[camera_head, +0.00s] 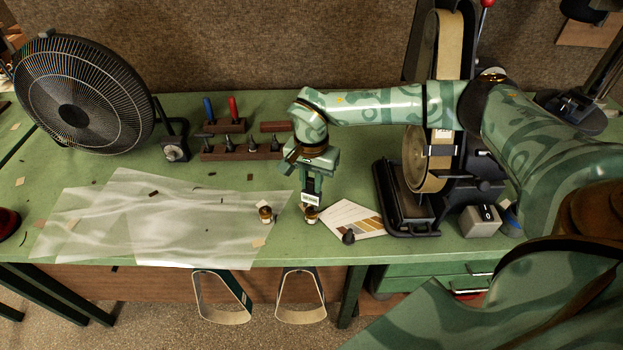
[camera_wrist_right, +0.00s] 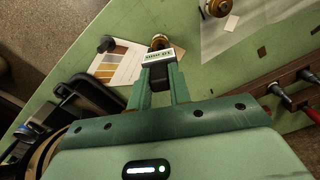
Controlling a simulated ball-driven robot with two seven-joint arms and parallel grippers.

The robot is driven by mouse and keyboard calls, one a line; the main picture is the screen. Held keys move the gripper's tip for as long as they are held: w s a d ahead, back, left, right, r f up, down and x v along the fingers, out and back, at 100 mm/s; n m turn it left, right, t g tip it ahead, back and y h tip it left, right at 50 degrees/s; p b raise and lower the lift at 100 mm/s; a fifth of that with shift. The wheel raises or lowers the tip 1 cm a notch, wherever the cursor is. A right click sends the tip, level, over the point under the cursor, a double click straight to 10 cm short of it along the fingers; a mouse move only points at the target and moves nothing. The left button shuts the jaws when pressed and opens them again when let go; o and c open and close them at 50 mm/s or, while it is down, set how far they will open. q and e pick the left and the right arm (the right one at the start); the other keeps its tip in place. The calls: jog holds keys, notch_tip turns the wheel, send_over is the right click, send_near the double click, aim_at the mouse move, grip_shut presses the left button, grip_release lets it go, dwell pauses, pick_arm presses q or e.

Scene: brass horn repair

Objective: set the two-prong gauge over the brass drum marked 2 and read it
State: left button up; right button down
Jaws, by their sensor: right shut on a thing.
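My right gripper (camera_head: 311,192) is shut on the two-prong gauge (camera_head: 310,198), a small dark tool with a white display face. In the right wrist view the gauge (camera_wrist_right: 157,56) sits between my fingers (camera_wrist_right: 160,85); its readout is too small to read. One brass drum (camera_head: 311,215) stands directly below the gauge, and shows just beyond it in the right wrist view (camera_wrist_right: 159,40). I cannot tell whether the prongs touch it. A second brass drum (camera_head: 266,216) stands to the left on the clear sheet (camera_head: 150,220). Drum numbers are not legible. My left gripper is not in view.
A card with brown swatches (camera_head: 345,218) and a small dark knob (camera_head: 348,237) lie right of the gauge. A belt sander (camera_head: 410,205) stands farther right. A tool rack (camera_head: 240,151) and fan (camera_head: 75,95) are behind and left. The bench's front edge is close.

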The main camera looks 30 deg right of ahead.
jog(key=shift+p, duration=0.3)
jog(key=shift+f+b, duration=0.6)
jog(key=shift+f, duration=0.5)
dwell(1.0)
jog(key=shift+r, duration=0.15)
dwell(0.7)
notch_tip(320, 180, up, 5)
jog(key=p, duration=0.4)
jog(key=shift+p, duration=0.35)
dwell(0.8)
